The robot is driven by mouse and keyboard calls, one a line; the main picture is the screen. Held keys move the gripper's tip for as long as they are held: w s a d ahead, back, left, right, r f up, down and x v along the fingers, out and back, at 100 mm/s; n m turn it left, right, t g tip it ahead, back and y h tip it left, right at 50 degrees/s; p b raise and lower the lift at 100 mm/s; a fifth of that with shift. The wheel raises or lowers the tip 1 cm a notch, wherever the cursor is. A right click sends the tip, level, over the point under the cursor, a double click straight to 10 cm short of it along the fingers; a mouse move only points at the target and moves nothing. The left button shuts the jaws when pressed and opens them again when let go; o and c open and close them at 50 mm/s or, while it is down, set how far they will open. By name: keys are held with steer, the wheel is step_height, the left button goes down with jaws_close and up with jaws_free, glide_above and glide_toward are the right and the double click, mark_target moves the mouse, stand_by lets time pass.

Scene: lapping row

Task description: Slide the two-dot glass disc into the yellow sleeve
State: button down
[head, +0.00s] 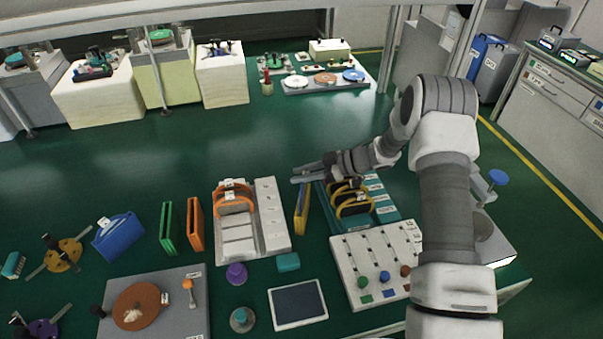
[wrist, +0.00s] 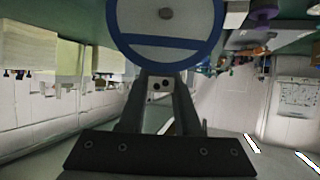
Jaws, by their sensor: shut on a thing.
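My gripper (wrist: 160,88) is shut on a small pale tab with two dark dots, which sits at the edge of the two-dot glass disc (wrist: 167,22). The disc has a blue rim, a blue band across it and a greyish middle; its far part is cut off by the picture's edge. In the head view my gripper (head: 296,174) is above the racks, fingers pointing left, and I cannot make out the disc there. The yellow sleeve (head: 302,209) stands upright and narrow below the fingers, between the white rack and the teal rack. The disc is apart from it.
The white rack (head: 270,226) holds orange-rimmed discs; the teal rack (head: 385,206) holds yellow-rimmed ones. A purple knob (head: 237,273), a teal block (head: 288,262) and a tablet (head: 298,304) lie in front.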

steer(key=shift+f+b, duration=0.8)
steer(key=shift+f, duration=0.5)
steer(key=c, duration=0.5)
jaws_free()
steer(key=b+v, duration=0.1)
steer(key=v, duration=1.6)
steer(key=shift+d+r, duration=0.2)
steer(key=shift+r, duration=0.1)
